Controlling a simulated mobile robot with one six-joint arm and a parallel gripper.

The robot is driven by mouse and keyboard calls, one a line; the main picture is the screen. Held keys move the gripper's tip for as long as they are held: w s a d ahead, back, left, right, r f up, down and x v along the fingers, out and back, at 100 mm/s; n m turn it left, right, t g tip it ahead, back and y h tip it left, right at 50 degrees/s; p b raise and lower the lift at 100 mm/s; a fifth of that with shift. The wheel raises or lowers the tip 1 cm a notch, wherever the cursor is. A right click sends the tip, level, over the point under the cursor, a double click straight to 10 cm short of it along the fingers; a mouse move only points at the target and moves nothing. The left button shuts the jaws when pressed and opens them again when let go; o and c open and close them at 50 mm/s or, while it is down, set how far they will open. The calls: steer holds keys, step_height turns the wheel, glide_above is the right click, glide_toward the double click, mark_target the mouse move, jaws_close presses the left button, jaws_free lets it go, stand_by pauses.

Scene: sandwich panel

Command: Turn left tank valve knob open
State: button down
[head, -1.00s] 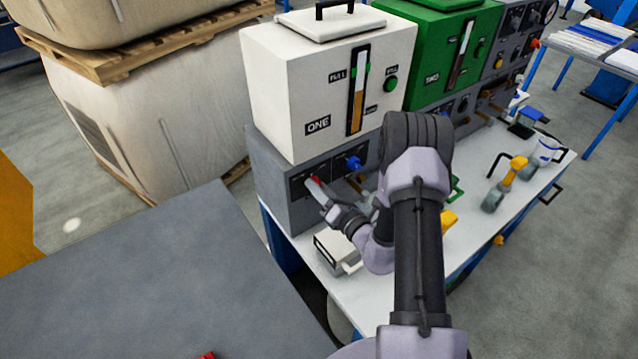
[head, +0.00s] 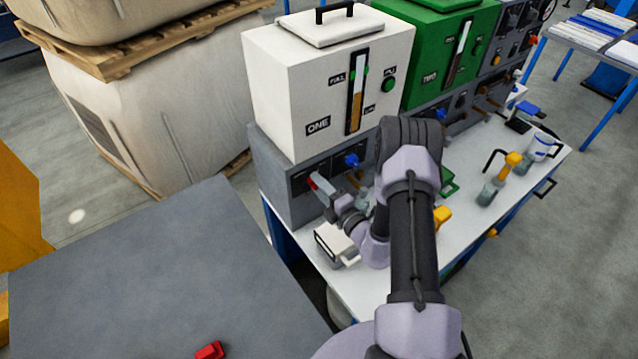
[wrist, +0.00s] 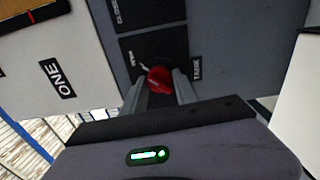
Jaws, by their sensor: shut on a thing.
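The left tank is a white box labelled ONE (head: 290,90), standing on a grey control panel (head: 275,185). A red knob (wrist: 160,79) on the panel sits on a black plate, with lettering beside it that reads TANK. My gripper (wrist: 159,88) is shut on the red knob, one finger on each side of it. In the head view my gripper (head: 316,186) reaches the panel's left part, and only a little red shows between its fingertips. A blue knob (head: 352,160) is to the right of it on the same panel.
A green tank (head: 425,60) stands to the right. A small white box (head: 335,243) lies on the white bench below my gripper. Bottles (head: 490,192) stand farther right. A grey surface (head: 140,280) with a red object (head: 210,350) is in front.

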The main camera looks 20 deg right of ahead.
steer(key=shift+m, duration=0.4)
steer(key=c, duration=0.9)
jaws_free()
steer(key=shift+c, duration=0.2)
steer(key=s+d+p, duration=0.1)
steer(key=s+d, duration=0.2)
steer(key=s, duration=1.4)
steer(key=shift+d, duration=0.15)
steer(key=shift+s, duration=0.1)
